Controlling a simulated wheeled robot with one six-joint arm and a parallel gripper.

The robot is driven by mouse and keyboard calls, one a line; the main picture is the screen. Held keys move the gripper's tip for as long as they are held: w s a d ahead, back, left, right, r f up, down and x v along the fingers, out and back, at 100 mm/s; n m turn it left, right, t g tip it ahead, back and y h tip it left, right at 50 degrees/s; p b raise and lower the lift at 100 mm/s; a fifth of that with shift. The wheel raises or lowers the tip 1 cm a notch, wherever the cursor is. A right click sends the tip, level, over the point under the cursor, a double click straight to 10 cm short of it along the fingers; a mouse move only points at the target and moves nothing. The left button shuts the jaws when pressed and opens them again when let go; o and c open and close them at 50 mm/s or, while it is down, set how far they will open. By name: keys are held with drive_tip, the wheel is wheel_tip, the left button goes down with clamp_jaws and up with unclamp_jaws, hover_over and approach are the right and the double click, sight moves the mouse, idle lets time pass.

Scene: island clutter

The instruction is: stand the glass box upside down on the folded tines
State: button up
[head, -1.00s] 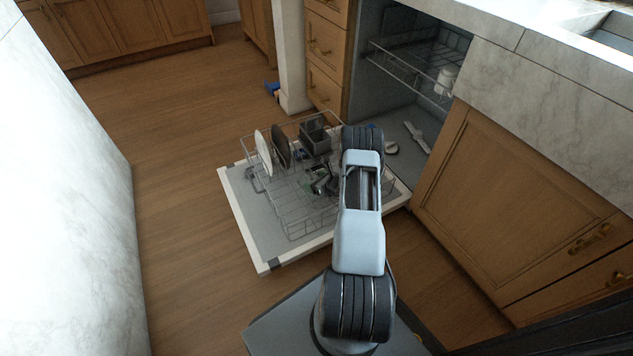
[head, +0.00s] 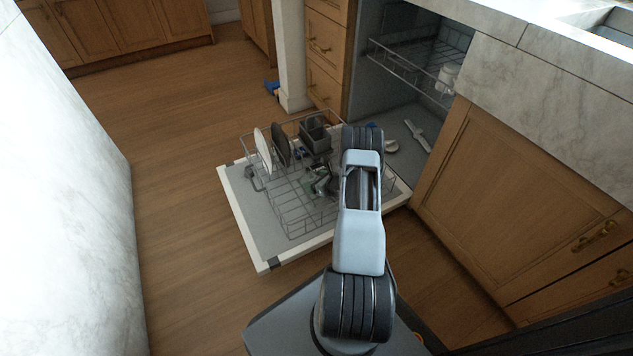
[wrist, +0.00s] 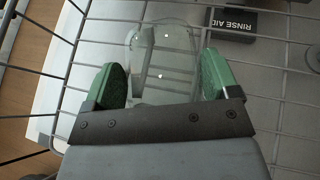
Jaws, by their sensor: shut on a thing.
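The clear glass box (wrist: 165,52) is between the green pads of my gripper (wrist: 165,82) in the wrist view. My gripper is shut on it. The lower rack's wires show below and around the glass; I cannot tell whether the glass touches them. In the head view my gripper (head: 318,182) is over the right part of the pulled-out lower rack (head: 290,212), partly hidden by my arm. The glass is hard to make out there, and I cannot pick out the folded tines for certain.
A white plate (head: 263,150) and a dark plate (head: 281,146) stand at the rack's left. A grey cutlery basket (head: 315,136) is behind my gripper. The open dishwasher door (head: 262,250) lies under the rack. A rinse aid label (wrist: 232,20) shows below the wires.

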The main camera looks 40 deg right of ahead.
drive_tip(key=o, duration=1)
drive_tip(key=shift+p+v, duration=2.45)
drive_tip(key=shift+v, duration=4.45)
